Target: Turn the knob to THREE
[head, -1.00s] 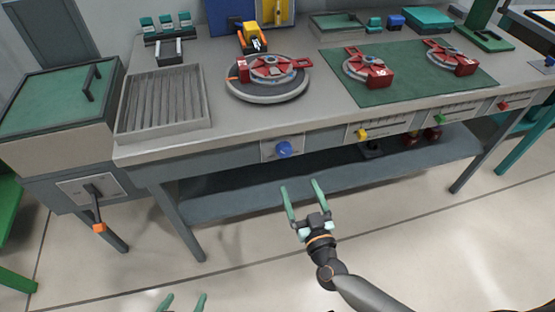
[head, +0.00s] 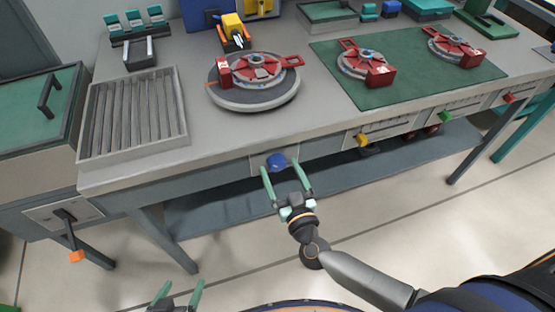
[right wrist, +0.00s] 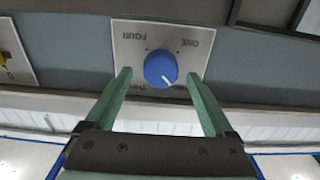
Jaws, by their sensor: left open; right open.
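The blue knob (head: 277,161) is on the front face of the bench. In the right wrist view the blue knob (right wrist: 158,66) sits on a pale label plate (right wrist: 130,38). The lettering is upside down there, with FOUR and ONE readable and the two other labels partly hidden by my fingers. A white mark on the knob points down and right in that view, toward the partly hidden label below ONE. My right gripper (head: 283,168) is open, its fingers on either side of the knob, contact not visible. My left gripper (head: 178,292) is open and empty at the bottom edge.
Yellow (head: 362,140), green (head: 446,116) and red (head: 510,98) knobs line the bench front to the right. A round turntable (head: 255,96) with a red part stands above the blue knob. A lower shelf (head: 220,205) runs beneath.

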